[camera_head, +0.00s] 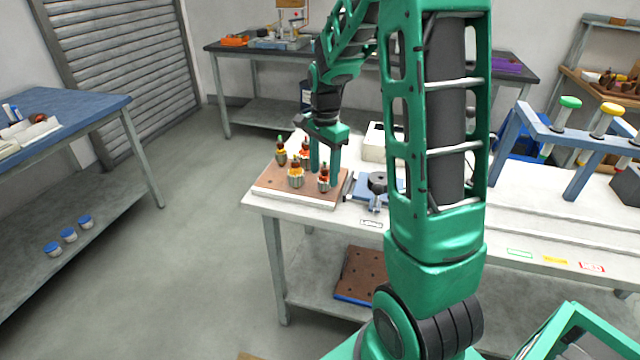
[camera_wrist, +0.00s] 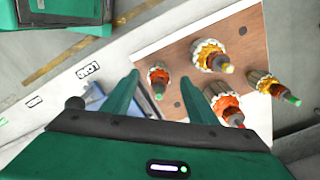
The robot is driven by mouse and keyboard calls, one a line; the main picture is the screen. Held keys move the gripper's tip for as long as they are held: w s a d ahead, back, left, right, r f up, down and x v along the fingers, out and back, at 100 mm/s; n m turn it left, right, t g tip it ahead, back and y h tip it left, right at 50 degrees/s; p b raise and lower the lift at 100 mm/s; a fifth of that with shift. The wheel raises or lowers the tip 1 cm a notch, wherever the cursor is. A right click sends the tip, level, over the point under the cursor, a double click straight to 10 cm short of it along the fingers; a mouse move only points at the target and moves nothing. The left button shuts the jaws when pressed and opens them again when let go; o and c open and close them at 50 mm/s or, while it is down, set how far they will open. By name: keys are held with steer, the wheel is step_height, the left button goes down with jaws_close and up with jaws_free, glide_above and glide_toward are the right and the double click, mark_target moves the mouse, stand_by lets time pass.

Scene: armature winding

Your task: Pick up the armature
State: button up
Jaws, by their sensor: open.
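Several armatures with copper-orange or yellow windings stand on a brown board (camera_head: 268,183) at the table's left end. The front-right armature (camera_head: 324,180) has a red-orange winding; a yellow-wound armature (camera_head: 296,176) stands left of it, and two more stand behind. My gripper (camera_head: 325,165) points down over the board's right part, open and empty. In the wrist view the fingertips (camera_wrist: 160,77) appear on either side of one green-tipped orange armature (camera_wrist: 158,80); whether they are at its height I cannot tell. Another orange armature (camera_wrist: 227,106) is partly beside the right finger.
A blue fixture with a dark clamp (camera_head: 377,186) sits just right of the board. A white box (camera_head: 376,143) stands behind. A blue rack (camera_head: 545,128) with green- and yellow-topped pieces is at the right. The white tabletop's front strip (camera_head: 500,232) is mostly clear.

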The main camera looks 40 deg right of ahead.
mark_target(324, 182)
steer(key=shift+s+f, duration=0.1)
steer(key=shift+f, duration=2.2)
steer(key=c, duration=1.3)
steer(key=shift+r, duration=0.1)
